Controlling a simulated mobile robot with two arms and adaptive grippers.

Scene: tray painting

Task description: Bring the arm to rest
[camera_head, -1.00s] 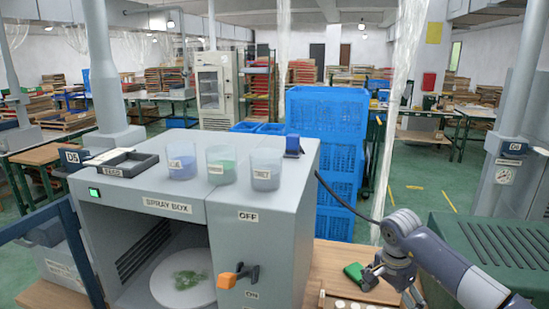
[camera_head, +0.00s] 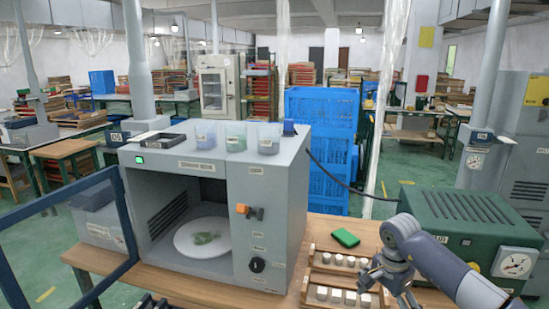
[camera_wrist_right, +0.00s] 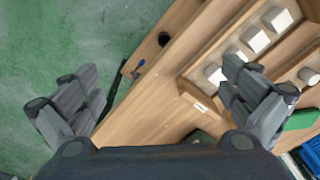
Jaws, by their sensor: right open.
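My right arm (camera_head: 462,282) comes in from the lower right in the head view. My right gripper (camera_head: 390,292) hangs over the right part of the wooden bench, beside the rack of white pieces. In the right wrist view my right gripper (camera_wrist_right: 160,82) has its two fingers wide apart, with nothing between them. Below it are the bench edge and the green floor. Dark parts at the bottom edge of the head view may be my left gripper (camera_head: 152,303); they are mostly cut off and their state is unclear.
The grey spray box (camera_head: 272,218) stands left of the right arm, with a plate (camera_head: 184,244) inside and cups (camera_head: 236,136) on top. The wooden rack (camera_head: 318,279) and a green block (camera_head: 345,237) lie near the gripper. A green machine (camera_head: 452,207) stands behind the arm.

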